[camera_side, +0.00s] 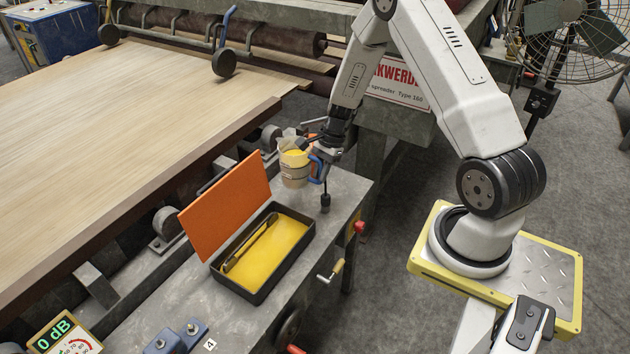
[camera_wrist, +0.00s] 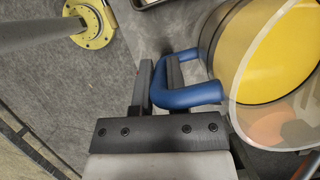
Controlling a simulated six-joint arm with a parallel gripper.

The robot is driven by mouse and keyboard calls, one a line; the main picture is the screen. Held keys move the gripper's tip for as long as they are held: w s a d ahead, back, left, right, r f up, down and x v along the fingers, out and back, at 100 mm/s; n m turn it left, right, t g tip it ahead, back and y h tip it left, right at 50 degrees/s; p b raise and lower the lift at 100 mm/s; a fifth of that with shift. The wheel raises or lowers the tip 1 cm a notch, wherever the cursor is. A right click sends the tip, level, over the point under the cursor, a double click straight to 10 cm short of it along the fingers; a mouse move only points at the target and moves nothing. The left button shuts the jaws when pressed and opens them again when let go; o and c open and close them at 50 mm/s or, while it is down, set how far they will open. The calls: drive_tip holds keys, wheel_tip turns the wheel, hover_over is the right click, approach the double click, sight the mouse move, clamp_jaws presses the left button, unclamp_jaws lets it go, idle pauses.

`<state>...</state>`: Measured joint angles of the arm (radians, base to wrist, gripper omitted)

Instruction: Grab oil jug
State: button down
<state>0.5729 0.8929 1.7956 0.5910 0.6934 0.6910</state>
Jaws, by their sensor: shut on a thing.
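The oil jug (camera_side: 294,172) is a clear beaker-like jug with yellow contents and a blue handle. It stands upright at the far end of the grey bench, and I cannot tell whether its base touches the surface. My gripper (camera_side: 318,163) is at its right side. In the wrist view the jug (camera_wrist: 282,60) is at the right, cut off by the frame edge. My gripper (camera_wrist: 160,85) is shut on its blue handle (camera_wrist: 190,97), with the two dark fingers around the bar. The far side of the jug is hidden.
An open black case (camera_side: 262,285) with a yellow lining and raised orange lid (camera_side: 226,205) lies on the bench, left of and nearer than the jug. A small dark upright post (camera_side: 325,197) stands close to the jug. A large veneer stack (camera_side: 110,130) lies at the left.

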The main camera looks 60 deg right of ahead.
drive_tip(key=shift+s+a+r, duration=0.3)
drive_tip(key=shift+s+r, duration=0.1)
drive_tip(key=shift+s, duration=0.45)
drive_tip(key=shift+s+a+r, duration=0.25)
drive_tip(key=shift+s+r, duration=0.2)
drive_tip(key=shift+s, duration=0.4)
drive_tip(key=shift+s+a+r, duration=0.3)
drive_tip(key=shift+s+r, duration=0.1)
drive_tip(key=shift+s, duration=0.45)
drive_tip(key=shift+s, duration=0.2)
